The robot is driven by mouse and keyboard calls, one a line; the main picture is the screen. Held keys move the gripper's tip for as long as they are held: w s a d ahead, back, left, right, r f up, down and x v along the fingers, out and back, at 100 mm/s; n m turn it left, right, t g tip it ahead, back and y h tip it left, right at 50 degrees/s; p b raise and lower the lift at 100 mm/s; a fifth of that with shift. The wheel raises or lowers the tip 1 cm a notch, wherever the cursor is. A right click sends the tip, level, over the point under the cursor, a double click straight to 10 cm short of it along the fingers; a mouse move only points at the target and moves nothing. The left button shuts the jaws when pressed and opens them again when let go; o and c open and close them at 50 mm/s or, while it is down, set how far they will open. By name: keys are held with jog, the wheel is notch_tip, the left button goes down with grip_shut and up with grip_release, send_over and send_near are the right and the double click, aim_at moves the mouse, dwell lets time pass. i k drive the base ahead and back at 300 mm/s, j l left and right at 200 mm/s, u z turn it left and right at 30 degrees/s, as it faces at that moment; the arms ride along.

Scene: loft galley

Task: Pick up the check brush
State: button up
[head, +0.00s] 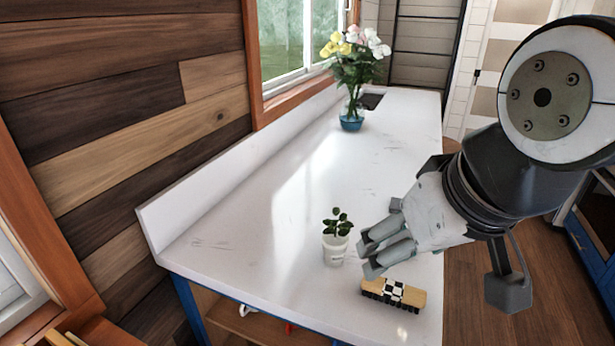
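The check brush (393,293) lies on the white counter near its front right edge. It has a tan wooden body with a black-and-white checked patch in the middle and dark bristles along its near lower side. My gripper (374,252) is above and just behind the brush, pointing left and down. Its grey fingers show, but I cannot tell how far apart they are. Nothing is visible between them. The brush looks apart from the fingers.
A small plant in a white pot (335,250) stands on the counter (240,240) close to the left of my fingertips. A blue glass vase with flowers (351,118) stands farther back. The counter's left part is clear; a raised ledge (230,145) runs along the wall.

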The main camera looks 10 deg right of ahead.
aim_at(390, 288)
jog(key=k+l+u, duration=0.1)
jog(key=u, duration=0.7)
jog(key=k+l+u, duration=0.1)
jog(key=u, duration=0.3)
jog(key=i+u, duration=0.1)
jog(key=u, duration=0.35)
jog(key=i+u, duration=0.15)
jog(key=u, duration=0.25)
jog(key=k+z, duration=0.1)
jog(key=z, duration=0.35)
jog(key=j+z, duration=0.1)
jog(key=z, duration=0.35)
jog(key=k+z, duration=0.15)
jog(key=z, duration=0.25)
jog(key=i+z, duration=0.1)
jog(key=z, duration=0.6)
jog(key=i+j+z, duration=0.1)
jog(key=z, duration=0.25)
jog(key=j+u, duration=0.1)
jog(key=j, duration=0.15)
jog(key=k+j+u, duration=0.15)
jog(key=j, duration=0.1)
